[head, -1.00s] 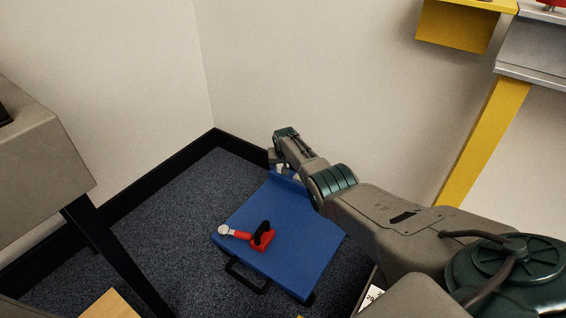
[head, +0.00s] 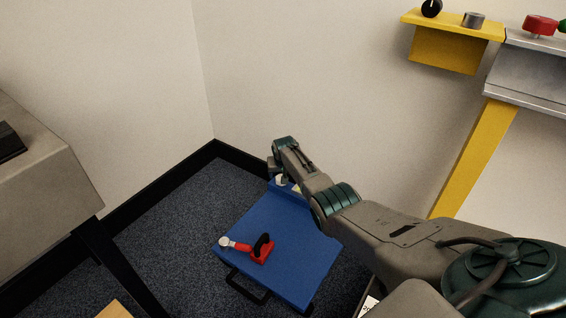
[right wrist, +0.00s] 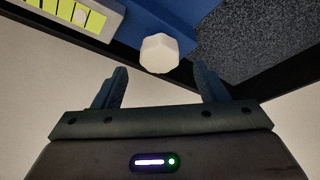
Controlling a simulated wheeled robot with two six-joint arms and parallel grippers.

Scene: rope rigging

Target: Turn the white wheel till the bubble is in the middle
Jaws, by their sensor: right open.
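The white wheel (right wrist: 159,53) is a small faceted knob by the blue board's edge in the right wrist view. It also shows, small, in the head view (head: 281,181) at the board's far corner. My right gripper (right wrist: 162,80) is open and empty, with the wheel just beyond and between its fingertips, apart from them. The yellow-green level vial (right wrist: 60,14) with dark lines lies at the upper left. Its pale bubble (right wrist: 80,16) shows toward the vial's right part; the vial's far end is cut off. My left gripper is out of view.
The blue board (head: 290,240) stands over dark carpet in the corner, with a red-handled tool (head: 240,247) and a black-and-red piece (head: 263,249) on it. A grey table (head: 40,180) is left. A yellow shelf (head: 445,50) hangs at upper right.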

